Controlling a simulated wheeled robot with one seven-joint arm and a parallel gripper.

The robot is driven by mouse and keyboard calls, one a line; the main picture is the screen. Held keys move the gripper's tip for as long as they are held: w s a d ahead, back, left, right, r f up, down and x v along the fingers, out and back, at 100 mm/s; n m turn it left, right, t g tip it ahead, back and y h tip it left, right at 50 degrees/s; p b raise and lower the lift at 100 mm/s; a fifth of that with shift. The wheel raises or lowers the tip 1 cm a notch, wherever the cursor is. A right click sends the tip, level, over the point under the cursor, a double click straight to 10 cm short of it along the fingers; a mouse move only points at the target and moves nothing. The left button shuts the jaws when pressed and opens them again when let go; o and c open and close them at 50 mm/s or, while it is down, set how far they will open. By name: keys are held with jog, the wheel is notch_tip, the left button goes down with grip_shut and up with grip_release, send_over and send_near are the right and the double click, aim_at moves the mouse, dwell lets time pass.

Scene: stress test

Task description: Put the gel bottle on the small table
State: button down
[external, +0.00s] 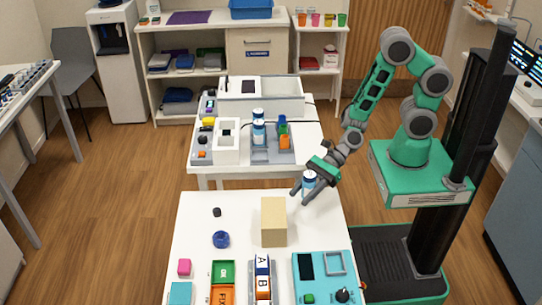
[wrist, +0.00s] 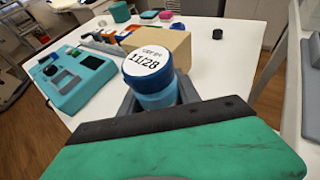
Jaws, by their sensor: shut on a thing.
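My gripper (external: 301,194) is shut on a bottle (external: 309,181) above the far right edge of the front white table (external: 200,250). In the wrist view the bottle (wrist: 154,88) stands between the fingers, with a blue cap, a white top label reading 11/28 and a clear bluish body. I cannot read whether it is gel. A second white table (external: 215,171) stands behind the front one; I cannot tell which is the small table. Similar blue-and-white bottles (external: 258,127) stand on the rear table.
A tan box (external: 273,222) stands on the front table near my gripper. A teal device (external: 322,280), coloured bins (external: 223,272) and a blue round object (external: 221,239) are also there. The rear table holds a grey tray (external: 287,155) and a white bin (external: 285,97).

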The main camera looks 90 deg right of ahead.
aim_at(310, 182)
notch_tip(310, 182, down, 5)
jog(key=shift+r, duration=0.2)
jog(key=shift+f+b, duration=0.2)
jog(key=shift+b, duration=0.2)
jog(key=c, duration=0.9)
grip_release()
jog(key=shift+o, duration=0.2)
jog(key=shift+f+b, duration=0.1)
jog(key=shift+b, duration=0.2)
jog(key=v, duration=0.3)
jog(key=shift+w+d, duration=0.1)
jog(key=shift+w, duration=0.05)
jog(key=shift+o, duration=0.5)
notch_tip(310, 182, up, 7)
jog(key=p, duration=0.2)
jog(key=shift+p, duration=0.3)
